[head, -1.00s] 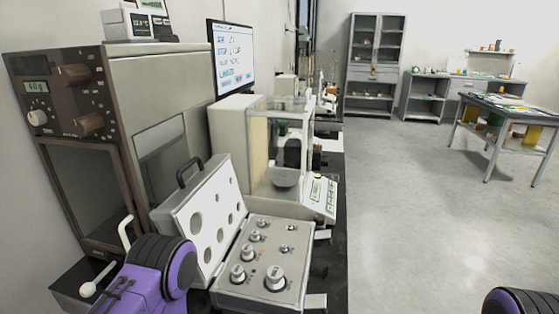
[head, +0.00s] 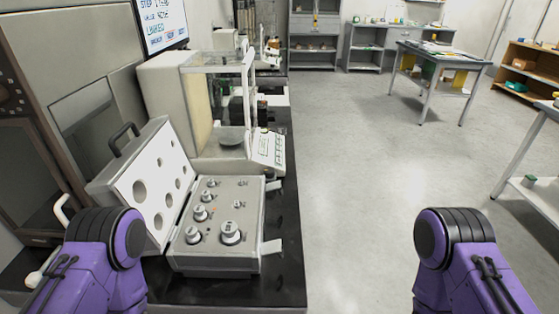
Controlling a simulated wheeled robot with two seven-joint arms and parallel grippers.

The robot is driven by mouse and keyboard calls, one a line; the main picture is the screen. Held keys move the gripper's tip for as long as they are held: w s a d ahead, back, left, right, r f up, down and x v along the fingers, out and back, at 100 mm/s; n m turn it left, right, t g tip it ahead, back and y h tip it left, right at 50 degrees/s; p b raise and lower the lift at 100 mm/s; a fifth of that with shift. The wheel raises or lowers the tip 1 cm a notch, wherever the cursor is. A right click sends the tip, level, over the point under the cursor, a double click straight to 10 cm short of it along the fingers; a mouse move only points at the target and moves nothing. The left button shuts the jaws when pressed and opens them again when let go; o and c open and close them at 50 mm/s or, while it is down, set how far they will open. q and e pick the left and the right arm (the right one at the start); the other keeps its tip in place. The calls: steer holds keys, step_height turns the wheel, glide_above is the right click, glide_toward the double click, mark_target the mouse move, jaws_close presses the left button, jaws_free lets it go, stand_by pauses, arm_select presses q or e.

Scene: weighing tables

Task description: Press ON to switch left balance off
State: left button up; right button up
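The nearest balance (head: 168,103) is a cream box with a glass weighing chamber (head: 232,95) and a round pan (head: 231,136) inside. Its sloped control panel (head: 268,150) with small keys faces right; the key labels are too small to read. Behind it, further along the bench, stands more equipment, partly hidden. My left arm is at the lower left, in front of the weight case, and my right arm is at the lower right over the floor. Neither gripper's fingers show.
An open weight case (head: 215,262) with several metal weights stands on the black bench (head: 285,215), its perforated lid (head: 150,190) raised at left. A large cabinet-like instrument (head: 75,60) stands left. A monitor (head: 160,22) is behind. Open floor (head: 350,190) lies right; a grey table (head: 440,55) stands further back.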

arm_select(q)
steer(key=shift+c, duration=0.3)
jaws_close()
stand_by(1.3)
